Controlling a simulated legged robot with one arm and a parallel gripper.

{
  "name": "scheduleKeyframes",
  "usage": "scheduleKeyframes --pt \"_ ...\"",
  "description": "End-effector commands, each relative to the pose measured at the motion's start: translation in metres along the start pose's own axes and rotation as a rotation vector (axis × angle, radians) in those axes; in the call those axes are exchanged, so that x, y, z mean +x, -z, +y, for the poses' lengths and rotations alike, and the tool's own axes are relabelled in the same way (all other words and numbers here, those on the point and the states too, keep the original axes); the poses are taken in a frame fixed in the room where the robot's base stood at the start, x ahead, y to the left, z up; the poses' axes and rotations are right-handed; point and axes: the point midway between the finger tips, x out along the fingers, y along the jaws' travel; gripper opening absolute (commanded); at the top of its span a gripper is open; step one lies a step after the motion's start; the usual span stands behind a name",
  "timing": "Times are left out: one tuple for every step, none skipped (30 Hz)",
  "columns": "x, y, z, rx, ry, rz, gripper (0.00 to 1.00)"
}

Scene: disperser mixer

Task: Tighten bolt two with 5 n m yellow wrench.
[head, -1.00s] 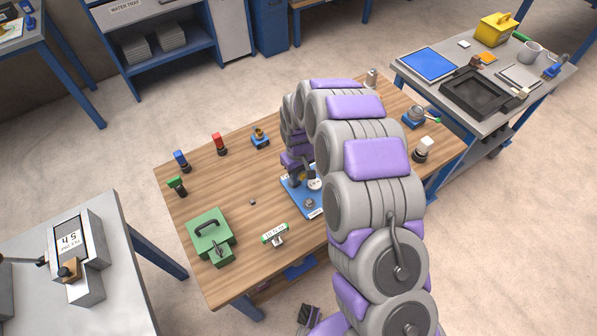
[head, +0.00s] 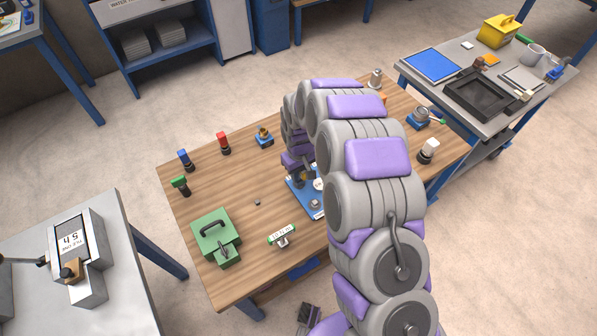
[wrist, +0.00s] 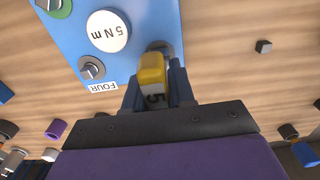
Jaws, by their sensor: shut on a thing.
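My gripper (wrist: 152,88) is shut on the yellow wrench (wrist: 152,72), which has a dark "5" on its side. The wrench is at a corner of the blue plate (wrist: 135,15), right beside or over a grey bolt (wrist: 163,47) that it partly hides; I cannot tell whether it is seated. The plate bears a white "5 N m" disc (wrist: 108,31), another bolt (wrist: 91,67) by a "FOUR" label, and a further bolt at the top left. In the head view the plate (head: 299,203) lies on the wooden table, and my arm hides most of the gripper and wrench.
On the table (head: 240,180) stand blue (head: 185,158), red (head: 223,142) and green (head: 181,185) handled tools, a green box (head: 217,237), a green-ended labelled piece (head: 282,235) and a white-topped tool (head: 429,150). A small dark cube (wrist: 264,46) lies right of the plate in the wrist view.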

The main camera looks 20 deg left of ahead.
Motion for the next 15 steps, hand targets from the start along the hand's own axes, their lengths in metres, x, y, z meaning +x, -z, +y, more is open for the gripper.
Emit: scheduleKeyframes --pt "-0.0009 0.0011 0.0002 0.000 -0.001 0.004 0.00" --pt "-0.0010 0.0012 0.0002 0.000 -0.001 0.004 0.00" --pt "-0.0010 0.0013 0.0003 0.000 -0.001 0.005 0.00" --pt "-0.0011 0.0013 0.0003 0.000 -0.001 0.005 0.00" --pt "-0.0012 0.0015 0.0004 0.000 -0.001 0.005 0.00" --pt "-0.0012 0.0015 0.0004 0.003 -0.001 0.005 0.00" --pt "-0.0014 0.0015 0.0005 0.010 -0.001 0.005 0.00" --pt "-0.0017 0.0016 0.0007 0.022 -0.002 0.005 0.00" --pt "-0.0020 0.0016 0.0009 0.046 -0.002 0.005 0.00" --pt "-0.0022 0.0016 0.0008 0.070 -0.002 0.004 0.00" --pt "-0.0025 0.0018 0.0007 0.099 -0.002 0.005 0.00" --pt "-0.0027 0.0019 0.0010 0.141 -0.002 0.005 0.00" --pt "-0.0028 0.0020 0.0011 0.174 -0.002 0.005 0.00" --pt "-0.0027 0.0021 0.0011 0.206 -0.002 0.006 0.00" --pt "-0.0029 0.0024 0.0011 0.248 -0.003 0.006 0.00"
